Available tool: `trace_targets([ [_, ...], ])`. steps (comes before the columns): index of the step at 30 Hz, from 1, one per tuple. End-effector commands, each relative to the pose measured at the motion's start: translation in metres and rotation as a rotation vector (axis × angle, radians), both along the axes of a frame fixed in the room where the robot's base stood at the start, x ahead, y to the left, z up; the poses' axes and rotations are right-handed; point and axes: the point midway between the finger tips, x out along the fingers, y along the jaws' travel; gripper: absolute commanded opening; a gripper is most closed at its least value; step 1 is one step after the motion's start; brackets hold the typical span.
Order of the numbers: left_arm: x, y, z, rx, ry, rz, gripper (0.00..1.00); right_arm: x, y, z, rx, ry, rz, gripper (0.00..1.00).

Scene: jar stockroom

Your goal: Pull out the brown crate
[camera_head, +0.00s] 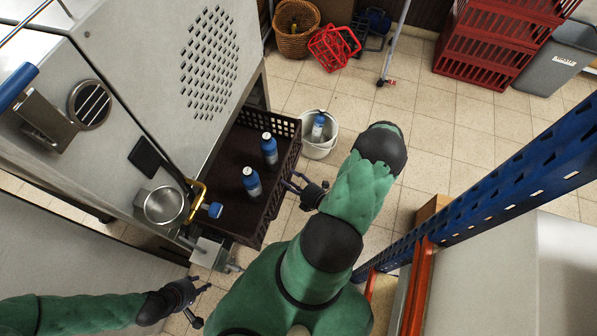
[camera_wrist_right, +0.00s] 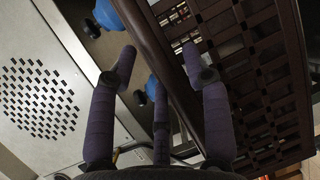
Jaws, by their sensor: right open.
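The brown crate (camera_head: 232,205) is a dark lattice-walled crate beneath the grey machine's side, partly sticking out. My right gripper (camera_head: 290,183) is at the crate's right-hand wall in the head view. In the right wrist view this gripper (camera_wrist_right: 157,75) is open, with the crate's rim (camera_wrist_right: 155,60) running between its spread fingers; I cannot tell whether they touch it. My left gripper (camera_head: 204,304) is open and empty, in front of the crate and away from it.
The grey machine (camera_head: 150,60) overhangs the crate, with a metal cup (camera_head: 165,206) and yellow handle (camera_head: 194,196) near it. A white bucket (camera_head: 318,150) holding a bottle stands just beyond the crate's right side. A blue rack beam (camera_head: 500,185) lies at right.

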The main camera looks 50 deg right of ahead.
Motion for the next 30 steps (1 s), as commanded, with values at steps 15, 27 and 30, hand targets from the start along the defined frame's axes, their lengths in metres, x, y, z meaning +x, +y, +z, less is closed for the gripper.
trace_targets([
  [15,0.0,0.0,0.0,0.0,0.0,0.0,0.4,-0.074,0.004,0.013,0.001,0.002,-0.006,0.49],
  [27,0.0,0.0,0.0,0.0,0.0,0.0,0.4,-0.114,0.007,0.021,0.001,0.001,0.0,0.49],
  [30,0.0,0.0,0.0,0.0,0.0,0.0,0.4,-0.116,0.008,0.021,0.001,0.001,0.0,0.49],
])
